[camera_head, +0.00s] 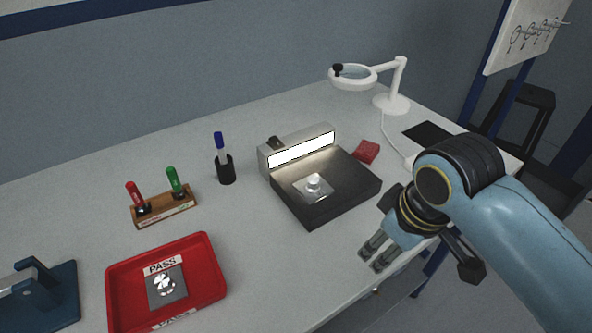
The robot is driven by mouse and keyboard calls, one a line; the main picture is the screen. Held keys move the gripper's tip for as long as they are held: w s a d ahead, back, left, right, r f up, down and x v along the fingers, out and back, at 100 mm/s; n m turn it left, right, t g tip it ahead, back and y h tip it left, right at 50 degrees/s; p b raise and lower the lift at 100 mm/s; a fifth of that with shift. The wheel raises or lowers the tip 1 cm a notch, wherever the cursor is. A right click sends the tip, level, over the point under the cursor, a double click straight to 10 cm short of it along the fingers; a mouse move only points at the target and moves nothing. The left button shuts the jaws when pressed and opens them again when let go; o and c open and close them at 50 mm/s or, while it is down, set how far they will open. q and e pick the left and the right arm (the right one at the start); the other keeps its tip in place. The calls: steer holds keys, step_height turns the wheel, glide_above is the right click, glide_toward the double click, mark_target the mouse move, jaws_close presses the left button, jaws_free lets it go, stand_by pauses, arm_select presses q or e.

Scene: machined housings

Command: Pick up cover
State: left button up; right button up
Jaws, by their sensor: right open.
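A small silver square part with a round shiny top (314,187) sits on the black inspection stand (345,205), under a lit bar. I cannot tell for sure whether this part is the cover. Another grey square plate with a bright round centre (168,286) lies in the red tray (216,262) at the lower left. My right gripper (371,257) is open and empty. It is in front of the inspection stand, near the table's front edge, apart from the part. My left gripper is not in view.
A wooden holder (165,211) with red and green markers and a black pen cup (226,170) stand left of the stand. A red block (367,151) and a white magnifier lamp (391,102) are behind right. A blue fixture (55,300) is at the lower left.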

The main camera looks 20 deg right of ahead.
steer(key=w+a+r+n+g+y, duration=0.1)
steer(key=w+r+n, duration=0.35)
steer(key=w, duration=0.75)
step_height(320, 180, up, 5)
steer(key=n+p, duration=0.1)
steer(key=n, duration=0.2)
glide_above(314, 179)
steer(key=shift+g+y, duration=0.4)
step_height(314, 179, down, 4)
steer(key=shift+s+f, duration=0.1)
steer(key=shift+f, duration=0.05)
steer(key=shift+f+p, duration=0.45)
steer(key=shift+f, duration=2.3)
jaws_close()
